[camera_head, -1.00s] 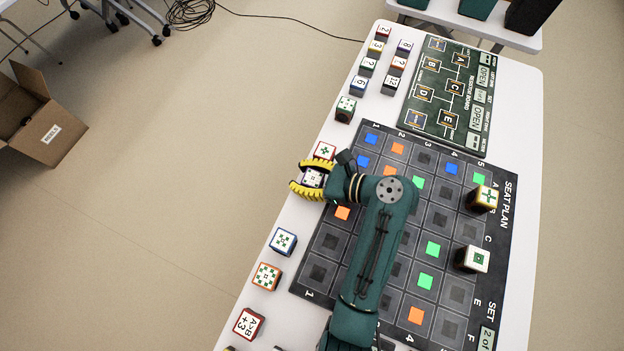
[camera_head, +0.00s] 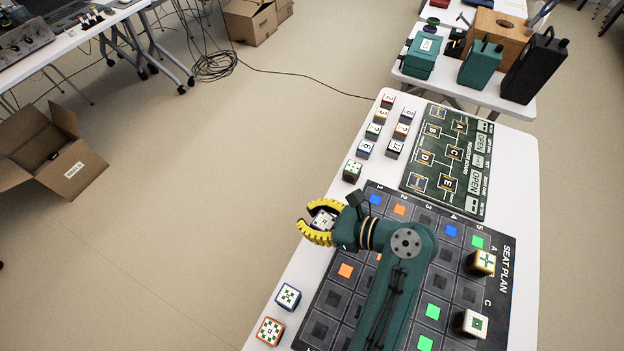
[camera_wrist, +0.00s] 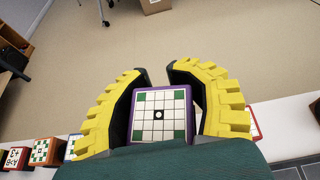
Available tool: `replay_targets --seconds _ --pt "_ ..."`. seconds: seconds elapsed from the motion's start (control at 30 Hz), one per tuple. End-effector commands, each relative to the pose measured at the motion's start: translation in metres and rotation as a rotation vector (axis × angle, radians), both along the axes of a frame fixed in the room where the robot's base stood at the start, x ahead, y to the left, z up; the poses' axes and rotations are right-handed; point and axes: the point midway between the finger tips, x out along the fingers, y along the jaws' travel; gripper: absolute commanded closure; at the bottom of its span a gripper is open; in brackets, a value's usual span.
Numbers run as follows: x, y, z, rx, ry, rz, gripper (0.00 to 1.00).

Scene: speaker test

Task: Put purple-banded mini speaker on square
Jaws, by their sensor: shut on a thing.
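The purple-banded mini speaker (camera_wrist: 162,113) is a small cube with a white gridded top, green corner patches and a black centre dot. My gripper (camera_wrist: 157,73) is shut on it, with yellow ribbed fingers on both sides. In the head view the speaker's white top (camera_head: 323,219) shows between the fingers of my gripper (camera_head: 307,218), at the table's left edge; its purple band is hard to see there. The dark seat plan board (camera_head: 500,262), with rows of squares, lies right of it. Some squares are blue, orange or green; my arm hides part of the board.
A yellow-edged cube (camera_head: 481,262) and a white cube (camera_head: 471,323) stand on the board's right side. More cubes, blue-banded (camera_head: 288,296) and orange-banded (camera_head: 270,331), line the left table edge. A red-edged cube (camera_wrist: 255,125) is partly behind my right finger.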

Motion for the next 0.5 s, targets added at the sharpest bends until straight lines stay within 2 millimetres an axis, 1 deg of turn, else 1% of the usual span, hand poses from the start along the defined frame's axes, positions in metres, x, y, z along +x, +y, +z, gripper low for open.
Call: replay_targets --seconds 0.07,0.27,0.37,0.5 --pt "0.0 0.0 0.002 0.0 0.0 0.0 1.0" --pt "-0.001 0.001 0.0 0.001 0.003 -0.007 1.0" --pt "-0.007 0.002 -0.01 0.005 0.014 -0.071 1.0" --pt "-0.027 0.003 -0.03 0.009 0.037 -0.244 1.0"
